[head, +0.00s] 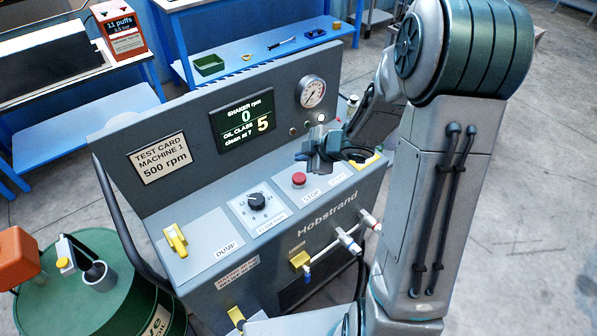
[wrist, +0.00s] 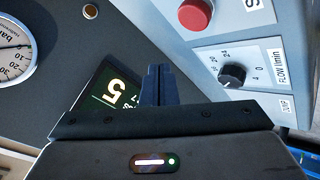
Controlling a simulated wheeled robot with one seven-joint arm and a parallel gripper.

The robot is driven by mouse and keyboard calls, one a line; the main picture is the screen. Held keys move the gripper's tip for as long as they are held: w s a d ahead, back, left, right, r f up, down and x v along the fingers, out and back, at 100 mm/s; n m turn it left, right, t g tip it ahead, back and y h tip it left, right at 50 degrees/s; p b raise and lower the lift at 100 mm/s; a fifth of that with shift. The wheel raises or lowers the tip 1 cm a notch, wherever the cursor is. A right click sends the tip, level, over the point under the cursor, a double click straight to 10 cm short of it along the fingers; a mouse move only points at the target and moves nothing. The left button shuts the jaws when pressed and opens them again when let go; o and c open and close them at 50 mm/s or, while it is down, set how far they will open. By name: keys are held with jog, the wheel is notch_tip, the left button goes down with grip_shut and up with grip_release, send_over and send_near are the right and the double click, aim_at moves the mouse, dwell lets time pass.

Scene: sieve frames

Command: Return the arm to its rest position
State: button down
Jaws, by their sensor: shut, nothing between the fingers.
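My gripper (head: 306,160) is at the end of my arm, which reaches in from the right of the head view. It hangs above the sloped control panel of the grey Hobstrand machine (head: 189,199), a little above and right of the red STOP button (head: 299,180). In the wrist view the fingers of my gripper (wrist: 158,72) are together with nothing between them. The dark display (head: 241,119) reads shaker rpm 0 and oil class 5. In the wrist view the fingers partly cover the display (wrist: 112,88).
The flow knob (head: 257,202), yellow DUMP lever (head: 175,238) and pressure gauge (head: 312,92) sit on the machine. A green drum (head: 47,304) stands at lower left. Blue benches (head: 262,55) stand behind. Open concrete floor (head: 530,200) lies to the right.

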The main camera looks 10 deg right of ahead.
dwell(0.8)
jog(key=s+d+r+m+t+h, duration=0.1)
jog(key=s+d+r+m+h, duration=0.4)
jog(key=d+r+m+h, duration=0.4)
jog(key=s+a+r+m+g+y, duration=0.1)
jog(key=s+a+m, duration=0.1)
jog(key=s, duration=0.4)
jog(key=s+a+r+m+g+y, duration=0.1)
jog(key=s+a+r+m+g, duration=0.1)
jog(key=s, duration=0.5)
jog(key=s+a+r+m+g+y, duration=0.1)
jog(key=s+a+m+g, duration=0.1)
jog(key=s, duration=0.4)
jog(key=shift+s+r+m, duration=0.15)
jog(key=shift+r+m, duration=0.2)
jog(key=shift+m, duration=0.55)
jog(key=shift+a, duration=0.1)
